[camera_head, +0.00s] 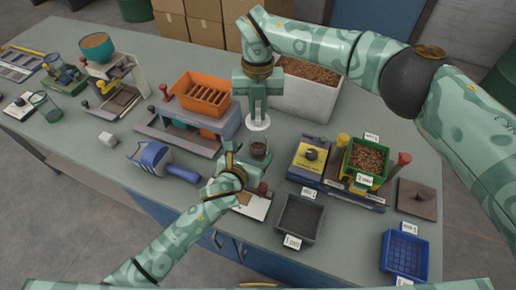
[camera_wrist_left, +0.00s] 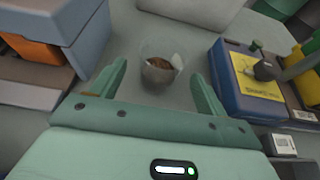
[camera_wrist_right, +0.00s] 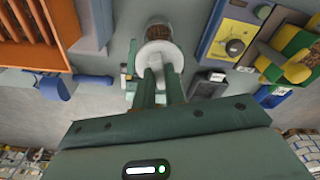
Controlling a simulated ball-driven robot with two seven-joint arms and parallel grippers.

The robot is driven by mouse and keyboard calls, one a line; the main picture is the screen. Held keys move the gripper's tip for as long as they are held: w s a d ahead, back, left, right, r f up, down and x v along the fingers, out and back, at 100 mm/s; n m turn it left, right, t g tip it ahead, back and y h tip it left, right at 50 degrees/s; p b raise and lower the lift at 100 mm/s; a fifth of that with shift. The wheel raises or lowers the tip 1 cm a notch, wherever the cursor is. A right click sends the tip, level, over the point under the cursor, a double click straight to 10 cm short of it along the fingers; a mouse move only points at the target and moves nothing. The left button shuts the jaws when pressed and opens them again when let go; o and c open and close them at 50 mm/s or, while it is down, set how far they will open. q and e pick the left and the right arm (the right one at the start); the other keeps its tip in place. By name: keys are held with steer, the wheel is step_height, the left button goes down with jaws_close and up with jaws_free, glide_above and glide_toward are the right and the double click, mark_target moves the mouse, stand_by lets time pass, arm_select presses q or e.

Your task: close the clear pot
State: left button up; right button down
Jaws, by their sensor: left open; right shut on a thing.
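The clear pot (camera_head: 258,149) stands upright on the bench with brown contents inside. The left wrist view shows it too (camera_wrist_left: 160,70), open at the top. My left gripper (camera_head: 249,162) is open, with its fingers to either side of the pot and apart from it. My right gripper (camera_head: 257,110) is shut on a white round lid (camera_head: 258,124) and holds it above the pot. In the right wrist view the lid (camera_wrist_right: 160,57) hides part of the pot (camera_wrist_right: 158,32).
An orange slotted box (camera_head: 203,95) on a grey stand is to the left. A blue scoop (camera_head: 160,160) lies before it. A yellow-blue device (camera_head: 310,158) and a green bin of brown bits (camera_head: 366,162) are to the right. A white trough (camera_head: 305,92) stands behind.

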mark_target(258, 127)
arm_select(q)
steer(key=shift+x, duration=1.45)
steer(key=c, duration=1.5)
steer(key=shift+o, duration=0.2)
arm_select(e)
steer(key=shift+f, duration=2.5)
steer(key=shift+f, duration=0.1)
steer(key=shift+f, duration=0.75)
steer(key=shift+f, duration=0.6)
steer(key=c, duration=1.4)
jaws_free()
